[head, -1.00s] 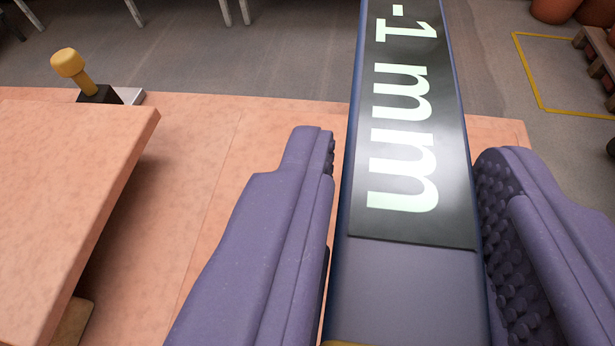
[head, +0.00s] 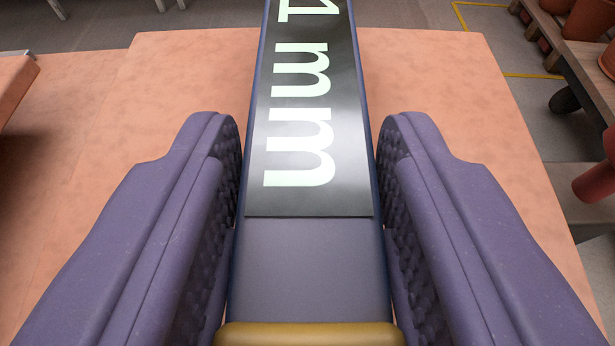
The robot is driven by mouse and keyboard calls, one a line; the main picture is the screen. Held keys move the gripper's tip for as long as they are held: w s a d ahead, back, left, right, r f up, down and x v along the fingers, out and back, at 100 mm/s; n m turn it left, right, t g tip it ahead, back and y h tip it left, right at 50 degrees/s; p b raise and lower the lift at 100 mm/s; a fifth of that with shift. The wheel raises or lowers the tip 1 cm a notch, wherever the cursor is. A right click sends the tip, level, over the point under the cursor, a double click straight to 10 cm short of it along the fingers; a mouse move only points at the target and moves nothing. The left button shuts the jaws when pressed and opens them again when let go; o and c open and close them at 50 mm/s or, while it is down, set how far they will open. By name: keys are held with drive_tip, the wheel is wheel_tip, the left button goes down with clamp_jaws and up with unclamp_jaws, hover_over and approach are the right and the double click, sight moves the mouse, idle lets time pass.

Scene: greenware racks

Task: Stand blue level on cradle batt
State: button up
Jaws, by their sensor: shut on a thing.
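The blue level (head: 308,262) is a long dark-blue bar with a black panel reading "1 mm", its leading part cut off by the top edge. My gripper (head: 310,130) has its two purple, studded fingers on either side of the level and is shut on it. The level points away from me, above a broad pink slab (head: 190,90). I cannot tell whether this slab is the cradle batt. The level's underside and far end are not visible.
Another pink slab (head: 12,85) shows at the left edge, with a dark gap beneath it. At the right, a wooden rack (head: 570,62) holds terracotta pots (head: 588,18). A yellow floor line (head: 462,18) runs behind. The pink slab is bare around the level.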

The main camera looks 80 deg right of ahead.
drive_tip(key=shift+f+b, duration=0.8)
drive_tip(key=shift+f, duration=0.3)
drive_tip(key=o, duration=1.7)
drive_tip(key=shift+p+v, duration=0.9)
drive_tip(key=shift+v, duration=2.05)
